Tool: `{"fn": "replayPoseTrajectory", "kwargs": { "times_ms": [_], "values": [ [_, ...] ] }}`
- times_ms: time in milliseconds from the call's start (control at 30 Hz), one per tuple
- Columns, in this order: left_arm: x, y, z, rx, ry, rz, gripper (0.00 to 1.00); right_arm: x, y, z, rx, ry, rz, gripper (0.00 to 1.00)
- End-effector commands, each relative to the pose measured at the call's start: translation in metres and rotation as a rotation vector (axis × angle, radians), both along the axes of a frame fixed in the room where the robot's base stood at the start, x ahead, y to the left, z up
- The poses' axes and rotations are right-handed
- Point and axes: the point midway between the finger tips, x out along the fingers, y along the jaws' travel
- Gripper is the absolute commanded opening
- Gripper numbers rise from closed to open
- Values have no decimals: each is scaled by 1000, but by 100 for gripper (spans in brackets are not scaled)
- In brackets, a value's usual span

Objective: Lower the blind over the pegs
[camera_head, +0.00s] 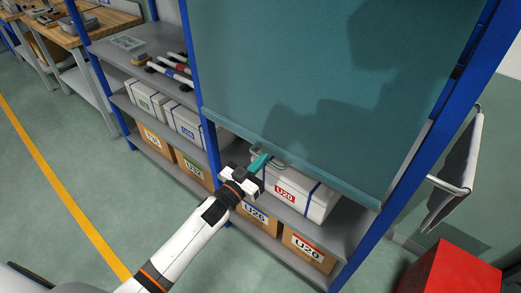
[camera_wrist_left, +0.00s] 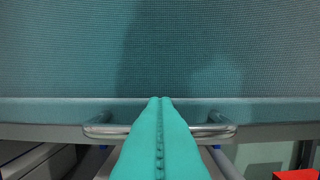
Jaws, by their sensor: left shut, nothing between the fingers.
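The teal blind (camera_head: 320,90) hangs down over the upper part of the right shelf bay. Its bottom bar (camera_head: 330,182) sits just above the boxes on the middle shelf. A metal handle (camera_wrist_left: 222,131) is fixed at the bar; it also shows in the head view (camera_head: 281,164). My left gripper (camera_head: 264,158) is shut and empty, its teal fingers at the handle. In the left wrist view the fingers (camera_wrist_left: 160,101) reach over the middle of the handle up to the bar; contact is unclear. No pegs show; whatever is behind the blind is hidden. My right gripper is out of view.
White boxes, one marked U29 (camera_head: 292,193), stand on the middle shelf below the blind, with cardboard boxes (camera_head: 306,248) beneath. Blue posts (camera_head: 201,85) frame the bay. A red box (camera_head: 452,272) and a towel on a rail (camera_head: 455,170) are at right. Floor at left is clear.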

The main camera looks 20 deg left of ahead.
Motion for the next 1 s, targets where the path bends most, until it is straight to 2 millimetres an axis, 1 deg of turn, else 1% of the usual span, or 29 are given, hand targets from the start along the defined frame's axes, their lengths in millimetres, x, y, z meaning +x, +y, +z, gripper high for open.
{"fn": "replayPoseTrajectory", "kwargs": {
  "times_ms": [33, 133, 267, 333, 367, 400, 600, 700, 833, 1000],
  "values": [
    [-1, 0, -3, 3, 13, 1, 0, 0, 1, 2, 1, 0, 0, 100],
    [2, 0, 7, 4, 11, 2, 0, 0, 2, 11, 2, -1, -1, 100],
    [8, 1, 31, 1, 5, 3, 0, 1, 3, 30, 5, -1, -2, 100],
    [12, 1, 47, 2, 0, 3, 0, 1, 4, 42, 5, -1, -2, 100],
    [8, 2, 42, 2, 4, 3, 0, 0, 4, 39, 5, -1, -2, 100],
    [-5, 7, 31, 2, 7, 3, 0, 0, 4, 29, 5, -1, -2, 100],
    [-48, 22, 26, 1, 4, 2, 0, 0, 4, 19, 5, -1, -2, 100],
    [-64, 28, 25, 1, 2, 3, 0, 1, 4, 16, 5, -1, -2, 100],
    [-76, 32, 24, 1, 1, 2, 0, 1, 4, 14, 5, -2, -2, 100],
    [-82, 34, 25, 1, -2, 2, 0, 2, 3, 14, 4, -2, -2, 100]
  ]
}}
